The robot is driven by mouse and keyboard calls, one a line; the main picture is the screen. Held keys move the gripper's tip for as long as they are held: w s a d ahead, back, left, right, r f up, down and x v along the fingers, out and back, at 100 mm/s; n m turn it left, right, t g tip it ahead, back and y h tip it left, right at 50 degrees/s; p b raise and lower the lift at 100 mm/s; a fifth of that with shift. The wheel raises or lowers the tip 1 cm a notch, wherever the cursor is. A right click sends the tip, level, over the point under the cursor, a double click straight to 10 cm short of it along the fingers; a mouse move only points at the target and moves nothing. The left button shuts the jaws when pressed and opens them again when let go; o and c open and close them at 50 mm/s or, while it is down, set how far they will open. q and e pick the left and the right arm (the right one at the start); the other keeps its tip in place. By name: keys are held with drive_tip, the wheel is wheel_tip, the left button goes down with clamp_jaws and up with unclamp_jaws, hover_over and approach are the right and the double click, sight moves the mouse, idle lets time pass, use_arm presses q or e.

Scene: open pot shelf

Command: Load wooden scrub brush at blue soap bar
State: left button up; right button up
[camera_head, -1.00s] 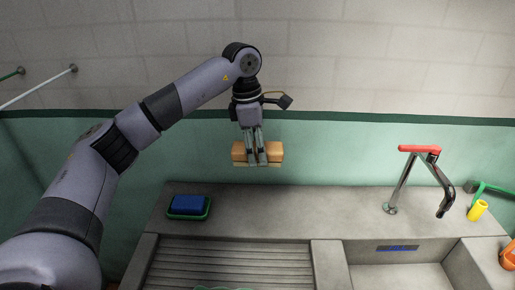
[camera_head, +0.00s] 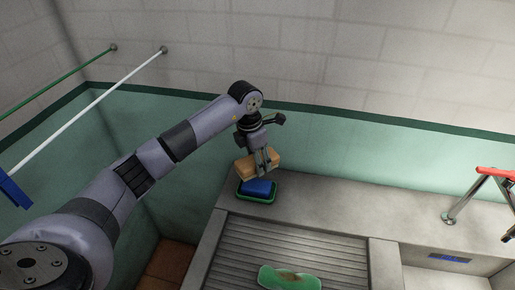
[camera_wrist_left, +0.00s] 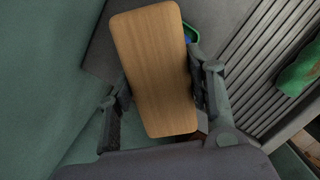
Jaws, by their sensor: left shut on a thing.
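The wooden scrub brush (camera_head: 259,164) is held crosswise in my left gripper (camera_head: 264,163), in the air just above the blue soap bar. In the left wrist view the brush's flat wooden back (camera_wrist_left: 155,68) lies between the two fingers, which are shut on it. The blue soap bar (camera_head: 257,187) lies in a green dish (camera_head: 256,199) at the left back end of the grey counter. In the left wrist view the brush hides most of the soap, with only a sliver of blue and the green dish rim (camera_wrist_left: 191,33) showing. My right gripper is not in view.
A ribbed drainboard (camera_head: 300,252) lies in front, with a green item (camera_head: 289,279) on it. A red-handled tap (camera_head: 480,190) stands at the right by the sink. Green and white rails (camera_head: 100,100) cross the left wall. The back counter between dish and tap is clear.

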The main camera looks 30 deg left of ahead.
sight(258, 184)
use_arm(q)
drive_tip(key=shift+a+f, duration=0.1)
drive_tip(key=shift+f, duration=0.25)
drive_tip(key=shift+f+b, duration=0.6)
wheel_tip(258, 184, down, 4)
drive_tip(key=shift+r+b, duration=0.25)
drive_tip(key=shift+b, duration=0.8)
drive_tip(key=shift+f, duration=0.35)
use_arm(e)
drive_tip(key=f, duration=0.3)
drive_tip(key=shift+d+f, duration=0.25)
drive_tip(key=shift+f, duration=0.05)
use_arm(q)
drive_tip(key=shift+f+b, duration=0.15)
drive_tip(key=shift+b, duration=0.15)
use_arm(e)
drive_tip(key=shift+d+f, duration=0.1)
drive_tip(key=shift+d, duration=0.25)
use_arm(q)
drive_tip(key=shift+f+b, duration=0.3)
drive_tip(key=shift+f, duration=0.1)
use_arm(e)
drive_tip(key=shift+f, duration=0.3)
use_arm(q)
drive_tip(key=shift+s+f, duration=0.1)
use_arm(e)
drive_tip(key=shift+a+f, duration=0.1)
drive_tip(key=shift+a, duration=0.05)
